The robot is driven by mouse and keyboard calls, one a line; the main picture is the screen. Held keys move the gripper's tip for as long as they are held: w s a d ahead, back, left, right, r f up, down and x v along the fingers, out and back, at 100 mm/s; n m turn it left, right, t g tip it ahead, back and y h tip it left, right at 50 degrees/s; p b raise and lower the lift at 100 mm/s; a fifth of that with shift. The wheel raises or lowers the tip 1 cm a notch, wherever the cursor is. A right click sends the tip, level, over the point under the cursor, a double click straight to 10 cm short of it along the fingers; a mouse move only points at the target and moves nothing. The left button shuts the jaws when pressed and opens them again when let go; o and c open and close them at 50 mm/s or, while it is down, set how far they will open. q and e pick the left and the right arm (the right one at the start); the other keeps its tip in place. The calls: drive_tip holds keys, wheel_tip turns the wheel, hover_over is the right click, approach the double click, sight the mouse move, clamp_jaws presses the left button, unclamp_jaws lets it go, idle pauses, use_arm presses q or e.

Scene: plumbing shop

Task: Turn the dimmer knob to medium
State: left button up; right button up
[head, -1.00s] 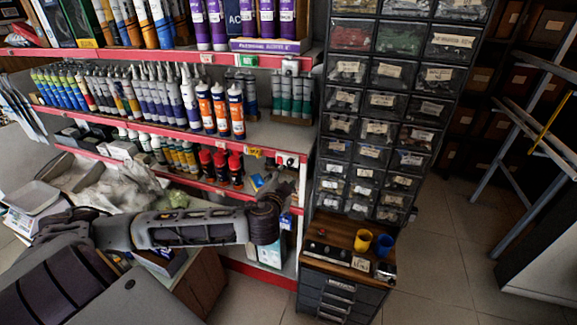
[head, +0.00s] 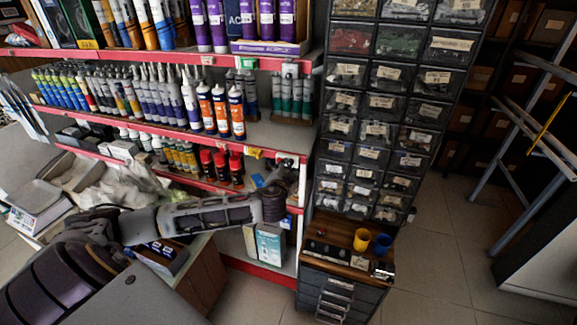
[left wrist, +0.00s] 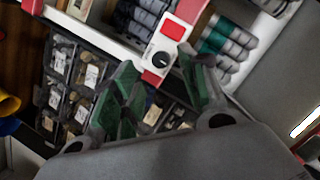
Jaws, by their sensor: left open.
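The dimmer knob (left wrist: 161,59) is a small round black dial with a pale mark, on a white plate with a red square beside it. It shows clearly in the left wrist view, on the red-edged shelf front. My left gripper (left wrist: 156,64) is open, with its two green-padded fingers on either side of the knob in that view; contact cannot be told. In the head view the gripper (head: 283,182) is small and dim by the lower shelf's right end, near a small white plate (head: 290,161). My right gripper is not in view.
A tall black drawer cabinet (head: 370,130) stands right of the shelves. Yellow (head: 362,239) and blue (head: 382,244) cups stand on its wooden ledge. Tubes and bottles crowd the red-edged shelves (head: 150,128).

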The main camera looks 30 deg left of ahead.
sight(289, 164)
use_arm(q)
drive_tip(key=shift+p+x, duration=0.45)
drive_tip(key=shift+x, duration=1.8)
clamp_jaws()
